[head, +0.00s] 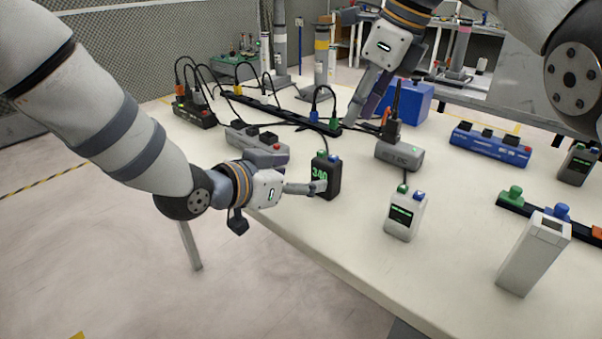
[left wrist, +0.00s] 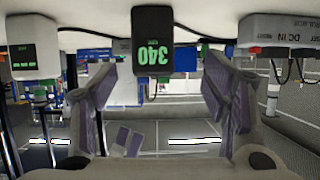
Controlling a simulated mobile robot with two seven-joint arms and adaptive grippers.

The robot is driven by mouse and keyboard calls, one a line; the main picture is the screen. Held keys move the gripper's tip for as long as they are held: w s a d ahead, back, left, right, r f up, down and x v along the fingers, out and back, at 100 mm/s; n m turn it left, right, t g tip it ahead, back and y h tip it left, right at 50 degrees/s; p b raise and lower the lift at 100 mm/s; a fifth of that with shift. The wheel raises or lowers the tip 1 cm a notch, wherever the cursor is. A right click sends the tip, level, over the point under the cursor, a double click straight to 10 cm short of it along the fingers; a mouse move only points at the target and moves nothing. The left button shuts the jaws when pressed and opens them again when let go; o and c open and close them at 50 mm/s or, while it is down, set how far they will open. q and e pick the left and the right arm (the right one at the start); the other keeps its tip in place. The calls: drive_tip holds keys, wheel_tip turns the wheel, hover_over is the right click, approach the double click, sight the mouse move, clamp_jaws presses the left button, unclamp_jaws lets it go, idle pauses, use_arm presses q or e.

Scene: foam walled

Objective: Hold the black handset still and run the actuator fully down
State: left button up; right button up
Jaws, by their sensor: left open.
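In the left wrist view the handset (left wrist: 152,40) appears upside down, reading 340, between the spread fingers of my left gripper (left wrist: 158,80), with gaps on both sides. My right gripper (head: 368,110) points down over the back of the table near the cables; its opening is unclear. I cannot tell which thing is the actuator.
A white handset (head: 405,215) stands right of the black one, and a tall white box (head: 533,255) at the front right. Grey power strip (head: 257,142), grey adapter (head: 400,155) and blue strip (head: 490,148) lie behind. Cables cross the back left; the front middle is clear.

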sight(336, 169)
use_arm(q)
drive_tip(key=x, duration=0.8)
drive_tip(key=d+r+x, duration=0.1)
drive_tip(key=x, duration=0.3)
drive_tip(key=shift+f, duration=0.1)
drive_tip(key=shift+c, duration=0.3)
drive_tip(key=c, duration=1.3)
use_arm(e)
clamp_jaws()
